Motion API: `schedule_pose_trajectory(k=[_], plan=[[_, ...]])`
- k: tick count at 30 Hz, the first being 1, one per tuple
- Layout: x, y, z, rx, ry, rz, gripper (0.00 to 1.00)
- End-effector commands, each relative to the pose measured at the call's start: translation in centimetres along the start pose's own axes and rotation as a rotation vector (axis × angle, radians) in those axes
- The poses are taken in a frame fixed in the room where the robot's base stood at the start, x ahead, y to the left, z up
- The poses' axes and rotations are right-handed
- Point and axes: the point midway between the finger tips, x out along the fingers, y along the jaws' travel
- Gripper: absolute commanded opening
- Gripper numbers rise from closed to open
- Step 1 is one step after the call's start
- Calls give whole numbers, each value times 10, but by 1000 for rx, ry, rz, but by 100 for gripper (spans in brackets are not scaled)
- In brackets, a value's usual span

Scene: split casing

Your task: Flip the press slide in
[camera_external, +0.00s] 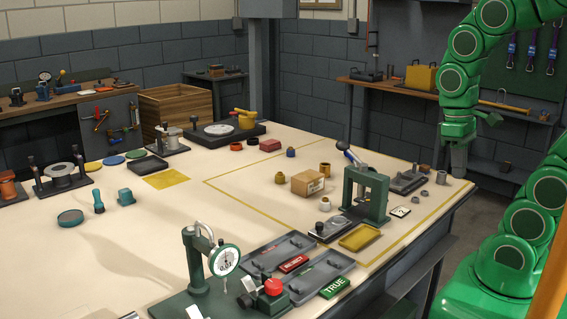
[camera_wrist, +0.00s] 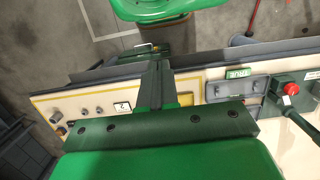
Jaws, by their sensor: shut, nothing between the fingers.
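The press (camera_external: 378,197) is a dark green frame standing near the right front of the bench, with a lever ending in a dark and blue knob (camera_external: 342,146). A dark flat plate with a pale round part, which looks like the press slide (camera_external: 331,229), sticks out at the press's lower left. Whether it is fully out is hard to tell. My gripper (camera_external: 458,168) hangs to the right of the press, by the bench's right edge, apart from it. In the wrist view my gripper (camera_wrist: 157,70) has its fingers together and empty. I cannot make out the slide there.
A yellow tray (camera_external: 360,238) and a number card (camera_external: 401,212) lie near the press. Grey trays (camera_external: 325,271) with REJECT and TRUE labels, a red-button box (camera_external: 272,288) and a dial gauge (camera_external: 224,260) stand in front. The bench's middle left is fairly clear.

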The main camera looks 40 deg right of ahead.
Motion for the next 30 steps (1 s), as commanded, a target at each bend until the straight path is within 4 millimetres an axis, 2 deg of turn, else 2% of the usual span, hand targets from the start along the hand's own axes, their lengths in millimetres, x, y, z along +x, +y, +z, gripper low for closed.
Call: schedule_pose_trajectory(k=[5,15,30], plan=[[-8,0,-18,-35,3,11,0],[-29,-4,-77,-147,10,51,0],[-40,-19,-160,-311,-16,114,0]])
